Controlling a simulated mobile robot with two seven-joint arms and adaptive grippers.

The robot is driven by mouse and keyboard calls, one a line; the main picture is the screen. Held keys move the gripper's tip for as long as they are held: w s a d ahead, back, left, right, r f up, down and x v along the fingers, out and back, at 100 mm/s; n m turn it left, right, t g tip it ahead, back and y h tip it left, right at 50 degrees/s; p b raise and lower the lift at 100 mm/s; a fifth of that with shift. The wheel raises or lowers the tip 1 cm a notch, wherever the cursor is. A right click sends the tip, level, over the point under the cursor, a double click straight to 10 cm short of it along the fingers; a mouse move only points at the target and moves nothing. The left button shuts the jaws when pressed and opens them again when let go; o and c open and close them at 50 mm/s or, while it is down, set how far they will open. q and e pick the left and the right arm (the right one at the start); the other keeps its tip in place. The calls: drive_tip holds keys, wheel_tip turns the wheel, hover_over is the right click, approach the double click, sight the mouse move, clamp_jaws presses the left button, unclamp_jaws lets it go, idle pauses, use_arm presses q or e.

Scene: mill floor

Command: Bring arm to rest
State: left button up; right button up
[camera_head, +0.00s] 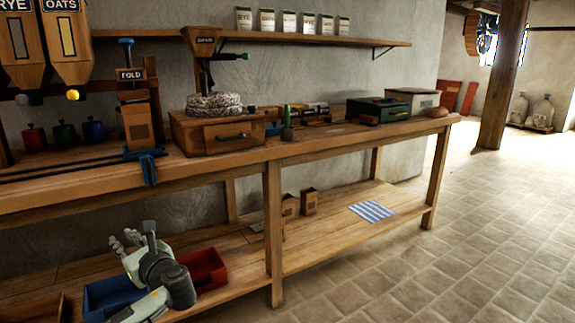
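My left arm comes in from the bottom left. Its gripper (132,238) is in front of the lower shelf, above a blue bin (108,291) and beside a red bin (207,268) in the picture. The finger ends point up and stand apart, with nothing seen between them, so the gripper looks open and empty. My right arm and gripper are not in view.
A long wooden workbench (330,137) holds a drawer box (222,137), a dark box (377,110) and several coloured pots. A bench leg (273,232) stands right of my arm. A striped cloth (371,211) lies on the lower shelf. The tiled floor (480,225) at right is clear.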

use_arm(q)
drive_tip(key=s+a+f+n+g+h, duration=0.25)
drive_tip(key=s+f+n, duration=0.35)
drive_tip(key=f, duration=0.6)
drive_tip(key=s+a+f+n+g+h, duration=0.1)
drive_tip(key=s+f+n+g+h, duration=0.15)
drive_tip(key=s+f, duration=0.7)
drive_tip(key=s+a+f+n+g+h, duration=0.1)
drive_tip(key=s+a+f+n+h, duration=0.1)
drive_tip(key=s+f+n, duration=0.5)
drive_tip(key=s+a+f+n+g+h, duration=0.15)
drive_tip(key=s+f+n, duration=0.25)
drive_tip(key=s, duration=0.5)
drive_tip(key=s+d+f+n+h, duration=0.1)
drive_tip(key=d+f+n+h, duration=0.1)
drive_tip(key=d, duration=0.6)
drive_tip(key=s+d+f+n+h, duration=0.1)
drive_tip(key=s+d+f, duration=0.1)
drive_tip(key=d, duration=0.7)
drive_tip(key=shift+f+n+h, duration=0.35)
drive_tip(key=shift+f, duration=0.5)
